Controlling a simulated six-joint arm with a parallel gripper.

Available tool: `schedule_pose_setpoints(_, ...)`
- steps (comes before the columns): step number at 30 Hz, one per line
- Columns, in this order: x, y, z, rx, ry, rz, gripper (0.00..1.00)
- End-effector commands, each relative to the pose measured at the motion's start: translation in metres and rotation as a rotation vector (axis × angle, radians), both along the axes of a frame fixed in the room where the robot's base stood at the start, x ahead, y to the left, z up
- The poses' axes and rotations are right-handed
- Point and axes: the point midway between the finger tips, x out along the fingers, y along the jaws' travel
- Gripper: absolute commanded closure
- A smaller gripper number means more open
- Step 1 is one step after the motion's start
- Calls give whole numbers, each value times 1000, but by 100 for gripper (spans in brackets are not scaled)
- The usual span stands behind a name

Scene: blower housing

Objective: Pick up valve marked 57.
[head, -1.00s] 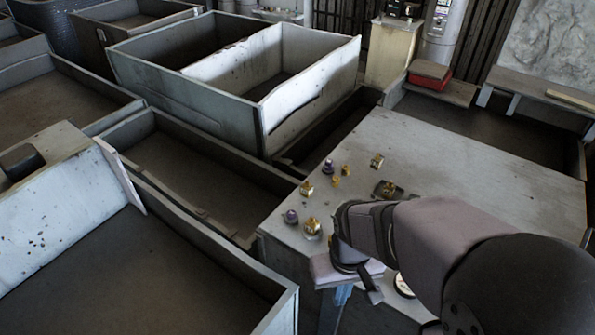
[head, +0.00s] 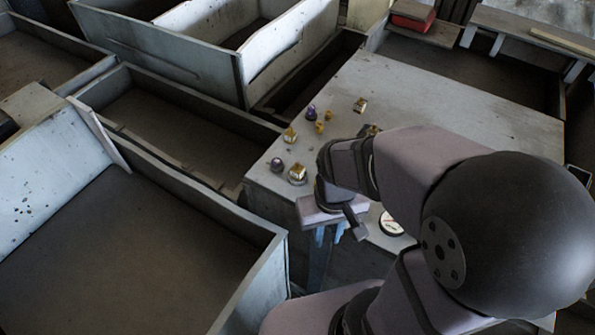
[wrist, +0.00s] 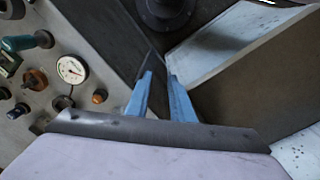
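Several small brass and purple-topped pieces stand on the grey housing top, left of my arm in the head view. They include brass pieces (head: 297,174), (head: 290,135) and (head: 360,104), and purple-topped ones (head: 277,165) and (head: 311,111). Another brass piece (head: 371,130) is partly hidden by my arm. No number is legible, so I cannot tell which is marked 57. My gripper (head: 328,243) points down beyond the housing's near edge, apart from the pieces. In the wrist view its blue fingers (wrist: 161,76) are apart with nothing between them.
Grey open bins (head: 190,215) fill the left. A red box (head: 412,15) sits behind. The housing top's right part is clear.

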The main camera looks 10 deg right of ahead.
Motion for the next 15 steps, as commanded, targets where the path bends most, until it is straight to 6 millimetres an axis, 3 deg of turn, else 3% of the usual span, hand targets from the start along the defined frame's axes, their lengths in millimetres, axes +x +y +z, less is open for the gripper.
schedule_pose_setpoints(1, 0, 0, 0, 0, 0, 0, 67)
schedule_pose_setpoints(3, 0, 0, 0, 0, 0, 0, 52)
schedule_pose_setpoints(15, 8, 0, -1, -2, -2, -18, 52)
